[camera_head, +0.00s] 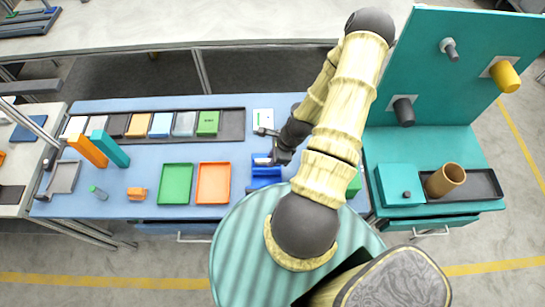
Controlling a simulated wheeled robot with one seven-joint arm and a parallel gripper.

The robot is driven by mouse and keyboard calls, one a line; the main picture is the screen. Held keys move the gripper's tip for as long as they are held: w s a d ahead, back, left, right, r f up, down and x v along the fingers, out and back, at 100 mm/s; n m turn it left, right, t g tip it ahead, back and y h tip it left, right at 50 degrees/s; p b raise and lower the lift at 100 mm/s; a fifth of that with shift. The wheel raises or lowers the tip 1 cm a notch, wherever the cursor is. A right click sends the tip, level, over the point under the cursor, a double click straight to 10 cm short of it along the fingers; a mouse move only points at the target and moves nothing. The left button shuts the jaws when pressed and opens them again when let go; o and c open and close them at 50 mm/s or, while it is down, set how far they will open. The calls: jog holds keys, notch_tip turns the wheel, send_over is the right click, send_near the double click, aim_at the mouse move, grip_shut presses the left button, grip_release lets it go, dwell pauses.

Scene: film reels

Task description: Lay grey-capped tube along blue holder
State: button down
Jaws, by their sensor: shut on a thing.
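The blue holder (265,180) stands on the light blue bench, just right of the orange tray. My gripper (268,151) is above the far side of the holder, pointing left. It is shut on a small pale piece, which looks like the grey-capped tube (261,161). The tube is small in view and partly hidden by the fingers, so its cap is hard to make out. I cannot tell whether the tube touches the holder. My arm hides the bench to the right of the holder.
A green tray (176,184) and an orange tray (213,183) lie left of the holder. Behind them is a dark rack (232,125) of coloured blocks. A white card (263,117) lies behind my gripper.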

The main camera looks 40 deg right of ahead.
jog(key=shift+f+b, duration=0.35)
jog(key=shift+f, duration=0.45)
jog(key=c, duration=1.2)
grip_release()
jog(key=shift+o, duration=0.2)
jog(key=b+v, duration=0.1)
jog(key=v, duration=1.6)
jog(key=shift+d, duration=0.2)
jog(key=shift+a+r, duration=0.1)
jog(key=shift+r, duration=0.05)
